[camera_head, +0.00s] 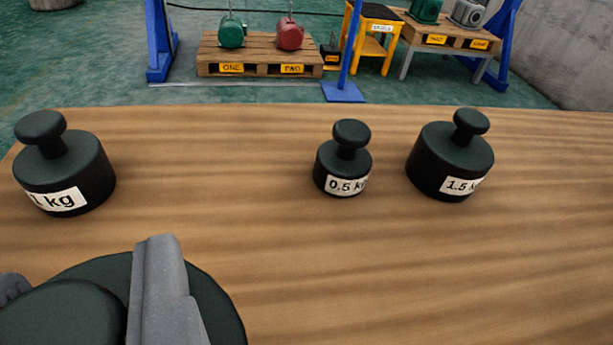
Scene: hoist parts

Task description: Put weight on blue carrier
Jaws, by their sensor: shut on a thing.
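My gripper (82,275) is at the lower left, with one grey finger on each side of the round knob of a dark weight (218,305). It is shut on this weight, seen from above; no label shows on it. The frame's edge cuts off part of the weight and the gripper, and I cannot tell whether the weight touches the table. Three other dark weights stand upright on the table: 1 kg (68,175) at left, 0.5 kg (342,165) right of centre, and 1.5 kg (450,162) at right. I cannot make out a blue carrier.
The wooden table (400,270) is clear at front right. Beyond it, a pallet (260,60) holds a green and a red machine marked ONE and TWO. Blue posts (159,40), a yellow stand (377,35) and a bench (455,35) with machines stand on the green floor.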

